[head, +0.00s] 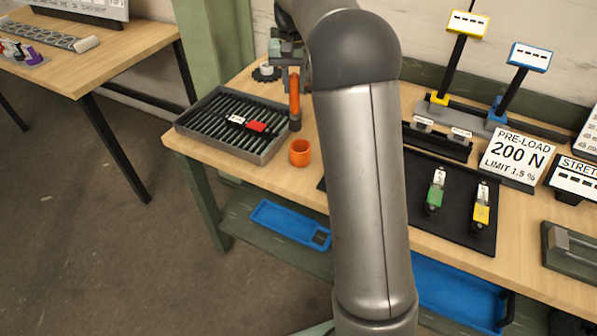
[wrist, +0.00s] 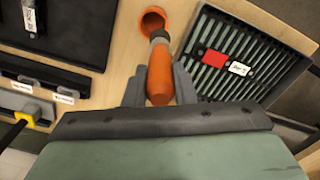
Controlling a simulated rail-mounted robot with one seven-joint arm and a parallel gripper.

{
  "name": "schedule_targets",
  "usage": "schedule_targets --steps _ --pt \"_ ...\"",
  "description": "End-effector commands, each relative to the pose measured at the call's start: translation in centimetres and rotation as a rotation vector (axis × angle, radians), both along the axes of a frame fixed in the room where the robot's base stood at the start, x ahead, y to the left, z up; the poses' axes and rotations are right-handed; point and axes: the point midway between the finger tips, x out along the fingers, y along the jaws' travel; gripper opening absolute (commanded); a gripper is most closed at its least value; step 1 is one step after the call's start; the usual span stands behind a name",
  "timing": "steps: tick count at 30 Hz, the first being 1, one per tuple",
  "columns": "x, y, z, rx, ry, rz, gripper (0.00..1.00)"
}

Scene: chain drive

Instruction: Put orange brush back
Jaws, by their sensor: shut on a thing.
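The orange brush (head: 295,95) hangs roughly upright from my gripper (head: 291,72), with its dark end down. In the wrist view the shut fingers (wrist: 160,88) hold the brush's orange handle (wrist: 160,75) from both sides. The brush's grey collar (wrist: 158,38) points toward an orange cup (wrist: 146,25). In the head view the cup (head: 300,153) stands on the table just below and in front of the brush's lower end, and a gap shows between them. The cup's inside is dark.
A ribbed grey tray (head: 185,127) with a red and a white tag lies left of the cup. A black mat (head: 459,202) with green and yellow tagged pieces lies to the right. My arm hides the table's middle. A small gear-like part (head: 265,73) sits behind the tray.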

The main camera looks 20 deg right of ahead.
Motion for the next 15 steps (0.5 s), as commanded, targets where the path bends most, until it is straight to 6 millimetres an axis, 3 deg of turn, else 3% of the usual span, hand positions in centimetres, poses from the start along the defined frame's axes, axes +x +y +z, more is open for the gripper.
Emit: schedule_targets --steps 1,6,15 --pt "-0.7 -0.4 -0.9 0.003 -0.004 -0.042 0.01" --pt "-1.8 -0.9 -1.6 0.008 -0.001 -0.121 0.01" --pt "-1.9 -1.0 -6.3 0.009 0.000 -0.125 0.01"
